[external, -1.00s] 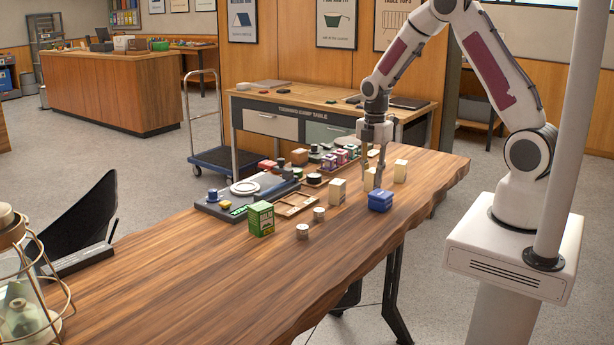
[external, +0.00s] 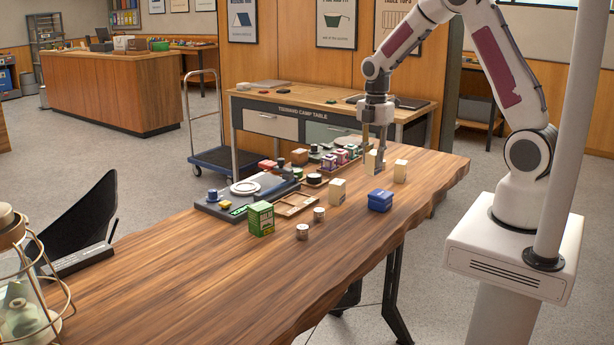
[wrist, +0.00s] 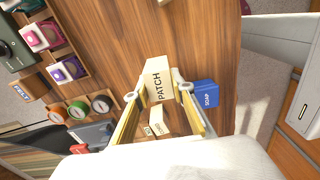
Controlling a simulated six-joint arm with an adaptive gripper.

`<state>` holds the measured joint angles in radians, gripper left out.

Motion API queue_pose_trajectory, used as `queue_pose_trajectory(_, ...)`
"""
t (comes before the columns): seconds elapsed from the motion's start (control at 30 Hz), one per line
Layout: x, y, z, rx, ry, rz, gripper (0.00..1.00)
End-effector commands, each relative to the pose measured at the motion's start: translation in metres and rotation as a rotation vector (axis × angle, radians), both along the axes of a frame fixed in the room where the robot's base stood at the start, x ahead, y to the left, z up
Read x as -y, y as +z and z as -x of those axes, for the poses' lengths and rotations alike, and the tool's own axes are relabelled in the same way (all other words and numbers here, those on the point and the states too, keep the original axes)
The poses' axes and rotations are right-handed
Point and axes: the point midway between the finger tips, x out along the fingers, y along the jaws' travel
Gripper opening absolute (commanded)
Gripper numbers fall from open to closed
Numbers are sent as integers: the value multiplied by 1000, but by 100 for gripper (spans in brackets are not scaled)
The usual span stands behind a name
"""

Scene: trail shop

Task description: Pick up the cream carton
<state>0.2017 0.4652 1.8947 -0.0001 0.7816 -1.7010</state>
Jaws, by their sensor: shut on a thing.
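My gripper (external: 375,160) is above the far right part of the wooden table and is shut on a cream carton (external: 370,164). In the wrist view the held carton (wrist: 158,78) reads "PATCH" and sits between the two fingers. It appears to be held a little above the tabletop. A second cream carton (external: 401,171) stands to its right, and a third cream carton (external: 337,191) stands to its left and nearer the camera.
A blue box (external: 380,201) marked "SOAP" in the wrist view (wrist: 206,94) stands nearby. A green box (external: 261,219), two small round tins (external: 302,231) and a wooden tray (external: 296,204) are to the left.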

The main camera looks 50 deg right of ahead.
Motion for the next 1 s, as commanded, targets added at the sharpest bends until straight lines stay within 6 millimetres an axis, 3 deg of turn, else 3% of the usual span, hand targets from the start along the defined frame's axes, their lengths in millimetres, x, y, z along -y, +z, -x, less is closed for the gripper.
queue_pose_trajectory(0.1, 0, 19, -1, 4, 0, 0, 2)
queue_pose_trajectory(0.33, 0, 39, -1, 2, 0, 0, 2)
queue_pose_trajectory(1.0, 0, 43, 0, 0, 0, 0, 2)
